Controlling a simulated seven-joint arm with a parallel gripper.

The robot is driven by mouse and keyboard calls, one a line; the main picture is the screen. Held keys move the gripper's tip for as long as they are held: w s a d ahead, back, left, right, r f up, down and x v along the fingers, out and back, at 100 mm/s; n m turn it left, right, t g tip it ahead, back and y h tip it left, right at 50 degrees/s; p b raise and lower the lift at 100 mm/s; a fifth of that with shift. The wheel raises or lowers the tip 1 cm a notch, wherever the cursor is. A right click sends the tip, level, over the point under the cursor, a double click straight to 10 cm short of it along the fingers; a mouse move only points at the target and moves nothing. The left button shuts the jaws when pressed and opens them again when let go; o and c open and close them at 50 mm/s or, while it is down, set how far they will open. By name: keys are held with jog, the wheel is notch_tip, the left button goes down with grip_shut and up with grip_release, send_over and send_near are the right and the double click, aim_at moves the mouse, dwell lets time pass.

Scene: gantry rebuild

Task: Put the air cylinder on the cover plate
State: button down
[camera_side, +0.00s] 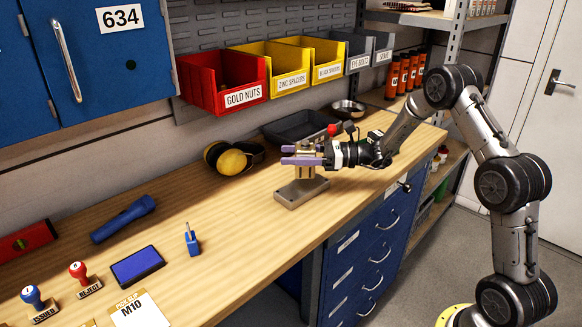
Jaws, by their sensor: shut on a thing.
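My gripper (301,155) is at the right-middle of the bench, reaching in from the right with its purple fingers pointing left. It is shut on a small tan and grey part, taken to be the air cylinder (306,171), largely hidden by the fingers. The cover plate (290,195) is a flat grey block lying on the bench directly below. The tan part appears upright over the plate; I cannot tell whether it touches it.
A black tray (296,126), a metal bowl (348,109) and yellow-black ear defenders (232,158) lie behind. A small blue part with a rod (192,241), blue torch (124,218), ink pad (137,266) and stamps (83,278) lie left. Wood between them and the plate is clear.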

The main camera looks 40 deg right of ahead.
jog(key=shift+w+f, duration=0.35)
jog(key=shift+f, duration=1.5)
jog(key=shift+f, duration=0.1)
jog(key=shift+c, duration=0.6)
grip_release()
jog(key=shift+f, duration=0.15)
jog(key=shift+r, duration=0.25)
jog(key=v, duration=1.2)
